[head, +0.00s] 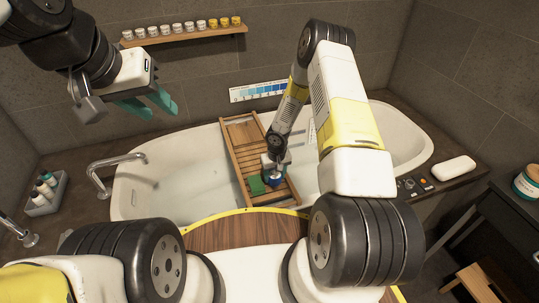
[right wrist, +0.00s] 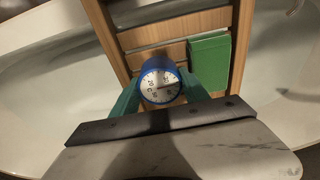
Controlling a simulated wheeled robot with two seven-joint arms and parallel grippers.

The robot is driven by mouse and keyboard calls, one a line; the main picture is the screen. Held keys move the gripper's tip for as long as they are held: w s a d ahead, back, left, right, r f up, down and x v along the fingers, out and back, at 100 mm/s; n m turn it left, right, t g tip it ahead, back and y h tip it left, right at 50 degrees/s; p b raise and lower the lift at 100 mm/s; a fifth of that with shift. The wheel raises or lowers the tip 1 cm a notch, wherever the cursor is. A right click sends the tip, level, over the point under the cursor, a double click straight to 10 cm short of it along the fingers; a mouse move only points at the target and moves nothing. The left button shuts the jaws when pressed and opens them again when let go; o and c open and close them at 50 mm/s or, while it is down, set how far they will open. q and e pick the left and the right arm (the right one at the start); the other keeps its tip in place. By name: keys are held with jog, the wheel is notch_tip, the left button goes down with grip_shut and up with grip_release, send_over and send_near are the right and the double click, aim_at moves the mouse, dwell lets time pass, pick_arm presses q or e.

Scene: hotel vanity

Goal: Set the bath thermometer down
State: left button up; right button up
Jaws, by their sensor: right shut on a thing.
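The bath thermometer (right wrist: 160,86) is a blue round body with a white dial. In the right wrist view it sits between the green fingers of my right gripper (right wrist: 160,94), which is shut on it. In the head view the thermometer (head: 273,182) shows as a small blue patch under my right gripper, over the near end of the wooden bath tray (head: 240,150). A green pad (right wrist: 208,63) lies on the tray beside it. I cannot tell whether the thermometer touches the tray. My left gripper (head: 150,105) is open and empty, high at the upper left.
The tray spans the white bathtub (head: 165,170). A tap (head: 110,163) and a grey caddy of bottles (head: 45,195) are at the left. A shelf of small jars (head: 185,32) hangs on the wall. A white soap-like block (head: 454,169) lies at the right.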

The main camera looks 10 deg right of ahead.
jog(key=o, duration=1.3)
jog(key=shift+f, duration=0.1)
notch_tip(320, 180, up, 12)
jog(key=s, duration=0.1)
notch_tip(320, 180, up, 12)
jog(key=t, duration=0.1)
send_over(276, 176)
jog(key=d, duration=0.3)
jog(key=s+d+r+m+t+h, duration=0.1)
jog(key=s+r, duration=0.2)
jog(key=r, duration=0.4)
jog(key=s+d+r, duration=0.1)
jog(key=s+r, duration=0.2)
jog(key=r, duration=0.4)
jog(key=s+a+r+t+y, duration=0.1)
jog(key=s+r, duration=0.6)
jog(key=s, duration=0.3)
jog(key=s+a+r+t+y, duration=0.1)
jog(key=s+a+r+y, duration=0.1)
jog(key=s+r, duration=0.5)
jog(key=s, duration=0.3)
jog(key=shift+a+r+m+t, duration=0.15)
jog(key=shift+r+m+t, duration=0.15)
jog(key=shift+t, duration=0.1)
